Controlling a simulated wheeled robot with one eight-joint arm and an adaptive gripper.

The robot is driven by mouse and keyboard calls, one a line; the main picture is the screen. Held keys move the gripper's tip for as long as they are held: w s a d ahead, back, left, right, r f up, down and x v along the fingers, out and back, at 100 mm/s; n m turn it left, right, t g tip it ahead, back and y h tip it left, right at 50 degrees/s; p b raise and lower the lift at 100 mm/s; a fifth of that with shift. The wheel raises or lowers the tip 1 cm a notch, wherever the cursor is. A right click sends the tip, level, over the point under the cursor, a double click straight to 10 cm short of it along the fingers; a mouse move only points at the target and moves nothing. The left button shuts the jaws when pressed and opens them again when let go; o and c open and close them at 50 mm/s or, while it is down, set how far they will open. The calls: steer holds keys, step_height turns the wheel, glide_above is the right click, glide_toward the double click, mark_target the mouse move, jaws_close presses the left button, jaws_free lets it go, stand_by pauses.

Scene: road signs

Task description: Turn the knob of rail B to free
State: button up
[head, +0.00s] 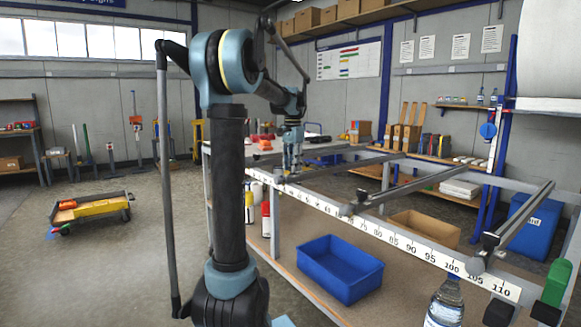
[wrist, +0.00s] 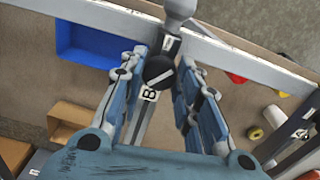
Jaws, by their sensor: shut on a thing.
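In the head view my gripper (head: 292,170) points down at the near end of the leftmost rail (head: 335,170), by the ruler's far-left end. The knob is hidden there by the fingers.
A white numbered ruler beam (head: 400,240) runs along the frame's front. Other rails (head: 400,188) stand to the right, one with a grey end (head: 475,266). A blue bin (head: 340,270) and a water bottle (head: 444,305) are below. Open floor lies left, with a low trolley (head: 90,207).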

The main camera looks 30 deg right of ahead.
steer(key=n, duration=0.4)
steer(key=shift+n, duration=1.8)
steer(key=o, duration=1.1)
steer(key=shift+r, duration=0.1)
step_height(320, 180, up, 12)
steer(key=shift+f, duration=0.15)
